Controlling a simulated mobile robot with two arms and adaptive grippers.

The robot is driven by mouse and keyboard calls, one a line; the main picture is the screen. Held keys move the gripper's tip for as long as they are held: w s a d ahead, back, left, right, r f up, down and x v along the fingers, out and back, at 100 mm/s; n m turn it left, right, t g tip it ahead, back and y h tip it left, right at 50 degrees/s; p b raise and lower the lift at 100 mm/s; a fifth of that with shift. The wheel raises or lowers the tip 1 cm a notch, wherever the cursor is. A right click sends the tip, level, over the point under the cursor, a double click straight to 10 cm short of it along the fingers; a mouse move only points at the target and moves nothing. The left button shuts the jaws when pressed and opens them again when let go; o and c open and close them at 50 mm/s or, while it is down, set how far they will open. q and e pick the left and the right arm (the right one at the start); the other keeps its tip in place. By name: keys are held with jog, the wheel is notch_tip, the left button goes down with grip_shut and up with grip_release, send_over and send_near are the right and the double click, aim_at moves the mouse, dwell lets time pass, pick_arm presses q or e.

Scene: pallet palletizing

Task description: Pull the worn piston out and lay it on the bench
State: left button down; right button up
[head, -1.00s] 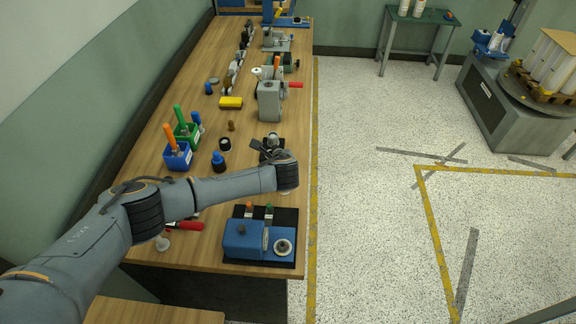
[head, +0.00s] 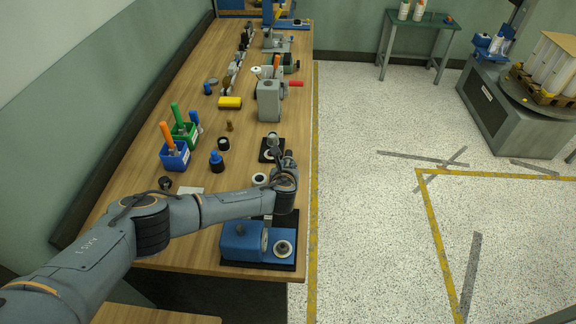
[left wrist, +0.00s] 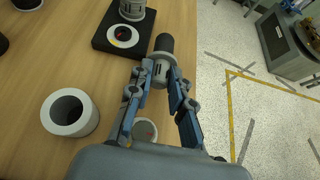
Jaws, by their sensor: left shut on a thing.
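My left gripper (head: 287,166) is over the bench's right edge, just to the right of and nearer than a small black base (head: 262,158). In the left wrist view its blue-grey fingers (left wrist: 168,82) are shut on a grey cylindrical piece with a black end (left wrist: 164,44), which looks like the piston. Whether it is worn cannot be told. The black base (left wrist: 103,44) carries an upright metal cylinder (left wrist: 132,8) and a pale ring with a dark centre (left wrist: 123,37). The piece seems clear of this base. The wooden bench (head: 215,55) runs away from me. My right gripper is not in view.
A white hollow cylinder (left wrist: 70,112) stands on the bench left of my gripper. A blue device (head: 243,242) on a black plate lies nearer, partly behind my arm. A blue-capped bottle (head: 217,162) and tool bins (head: 174,157) stand left. Bare wood lies between them.

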pick_arm(q)
jog(key=shift+f, duration=0.25)
jog(key=shift+f+b, duration=0.8)
jog(key=c, duration=1.1)
grip_release()
jog(key=shift+c, duration=0.2)
jog(key=v, duration=1.2)
jog(key=shift+s+f, duration=0.1)
jog(key=shift+f, duration=0.05)
